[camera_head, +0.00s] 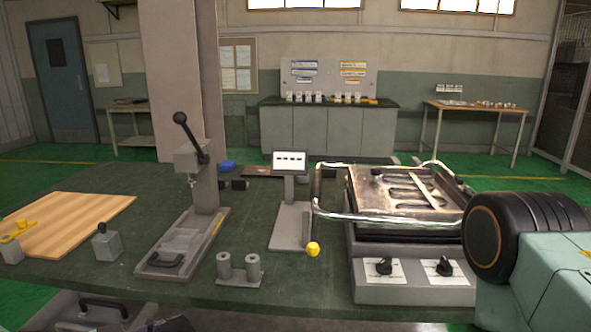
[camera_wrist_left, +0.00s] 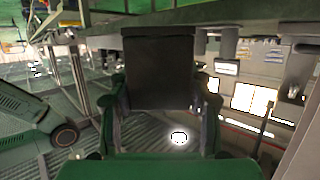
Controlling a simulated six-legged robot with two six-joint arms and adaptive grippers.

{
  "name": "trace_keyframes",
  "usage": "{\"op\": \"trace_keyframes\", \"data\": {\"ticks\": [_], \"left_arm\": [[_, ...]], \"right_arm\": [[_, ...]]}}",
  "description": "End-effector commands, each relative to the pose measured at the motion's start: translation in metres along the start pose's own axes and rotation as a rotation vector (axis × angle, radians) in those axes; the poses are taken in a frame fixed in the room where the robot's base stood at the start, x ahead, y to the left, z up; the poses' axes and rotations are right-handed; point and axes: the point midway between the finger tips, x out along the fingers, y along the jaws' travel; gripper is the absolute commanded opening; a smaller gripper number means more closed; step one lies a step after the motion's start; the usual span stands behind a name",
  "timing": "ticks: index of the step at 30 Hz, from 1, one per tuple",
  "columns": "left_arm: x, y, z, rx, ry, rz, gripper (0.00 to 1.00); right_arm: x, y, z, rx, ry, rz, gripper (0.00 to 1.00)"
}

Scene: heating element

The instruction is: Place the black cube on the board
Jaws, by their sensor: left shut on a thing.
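A black cube (camera_wrist_left: 160,68) fills the middle of the left wrist view, between the two green fingers of my left gripper (camera_wrist_left: 160,105). The gripper is shut on it. The cube hides part of what lies behind it. In the head view a light wooden board (camera_head: 85,215) lies flat at the left end of the green workbench. A yellow item (camera_head: 17,230) is at the board's near left edge. I cannot make out my left gripper in the head view. My right gripper is in neither view.
A lever press (camera_head: 195,160) stands right of the board. A grey block with a knob (camera_head: 107,244), two short cylinders (camera_head: 238,266), a display stand (camera_head: 289,200) and a heating unit (camera_head: 405,200) share the bench. Much of the board's surface is bare.

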Motion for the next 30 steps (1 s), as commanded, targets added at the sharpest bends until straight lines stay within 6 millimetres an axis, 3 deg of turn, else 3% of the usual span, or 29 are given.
{"op": "trace_keyframes", "data": {"ticks": [3,6,12,22,30], "left_arm": [[-0.010,0.036,-0.006,0.028,0.009,0.094,0.00],[-0.016,0.054,-0.013,0.043,0.009,0.133,0.00],[-0.020,0.054,-0.017,0.037,0.003,0.113,0.00],[-0.015,0.061,0.022,0.034,-0.003,0.112,0.00],[-0.014,0.060,0.025,0.037,0.002,0.109,0.00]], "right_arm": [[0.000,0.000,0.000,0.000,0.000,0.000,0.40],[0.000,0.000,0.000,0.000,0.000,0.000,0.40],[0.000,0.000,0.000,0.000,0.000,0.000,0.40],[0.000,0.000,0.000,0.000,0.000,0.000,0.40],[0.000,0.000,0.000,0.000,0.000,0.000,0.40]]}}
